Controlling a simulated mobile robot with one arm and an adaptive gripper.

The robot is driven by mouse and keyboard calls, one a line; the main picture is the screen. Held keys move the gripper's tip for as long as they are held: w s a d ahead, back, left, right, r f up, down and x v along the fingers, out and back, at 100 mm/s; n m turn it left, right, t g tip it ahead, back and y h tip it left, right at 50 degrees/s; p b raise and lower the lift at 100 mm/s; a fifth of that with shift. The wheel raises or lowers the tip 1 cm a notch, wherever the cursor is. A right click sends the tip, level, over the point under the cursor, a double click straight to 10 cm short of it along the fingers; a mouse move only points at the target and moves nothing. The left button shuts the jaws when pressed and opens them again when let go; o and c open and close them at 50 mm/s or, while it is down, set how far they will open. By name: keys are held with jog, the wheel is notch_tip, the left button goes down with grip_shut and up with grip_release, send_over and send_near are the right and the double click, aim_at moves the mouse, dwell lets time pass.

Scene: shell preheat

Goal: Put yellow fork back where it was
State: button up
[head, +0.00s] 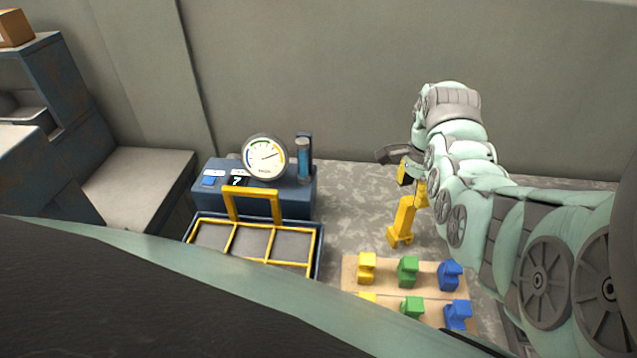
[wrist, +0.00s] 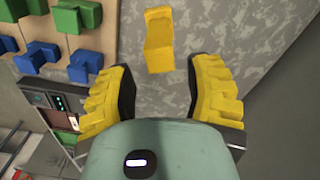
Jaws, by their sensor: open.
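A yellow upright piece, which I take for the yellow fork (head: 403,218), stands on the grey speckled surface behind the wooden board. It also shows in the wrist view (wrist: 159,42), ahead of my fingers and touching neither. My gripper (head: 412,180) is just above it in the head view, with its yellow-padded fingers spread wide. In the wrist view my gripper (wrist: 162,98) is open and empty. My arm hides part of the surface to the right of the piece.
The wooden board (head: 350,276) carries yellow, green and blue blocks in two rows. To its left is a dark tray with a yellow handled frame (head: 252,193). Behind that tray stands a blue unit with a round gauge (head: 264,157). Speckled surface between tray and board is clear.

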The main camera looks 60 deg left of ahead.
notch_tip(320, 180, up, 6)
jog(key=shift+r+p, duration=0.15)
jog(key=shift+p, duration=0.75)
